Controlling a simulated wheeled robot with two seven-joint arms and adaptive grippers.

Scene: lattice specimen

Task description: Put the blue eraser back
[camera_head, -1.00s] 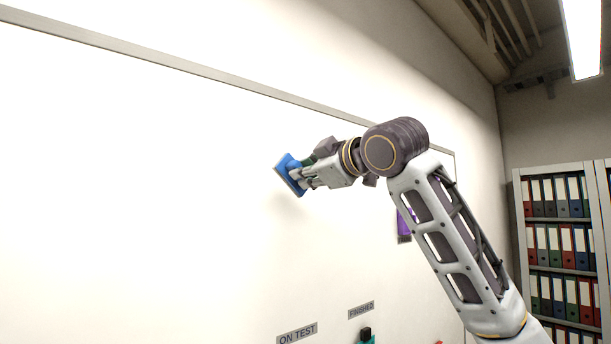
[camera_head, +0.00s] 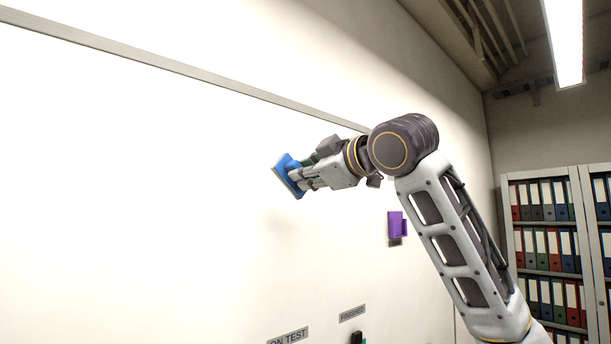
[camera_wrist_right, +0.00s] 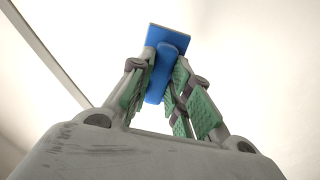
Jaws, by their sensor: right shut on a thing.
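The blue eraser (camera_head: 288,174) is held at the tip of my right gripper (camera_head: 299,178), in front of the whiteboard (camera_head: 150,190). In the right wrist view the eraser (camera_wrist_right: 165,65) has a wide flat head and a narrower grip part, and the green-padded fingers of my right gripper (camera_wrist_right: 164,86) are closed around that grip part. I cannot tell whether the eraser's pale face touches the board. My left gripper does not show.
A purple object (camera_head: 396,225) is on the board below my right arm. Labels "ON TEST" (camera_head: 288,337) and "FINISHED" (camera_head: 352,314) are at the bottom, with a dark item (camera_head: 357,337) below. Shelves of binders (camera_head: 545,245) stand at the right. The board around the eraser is clear.

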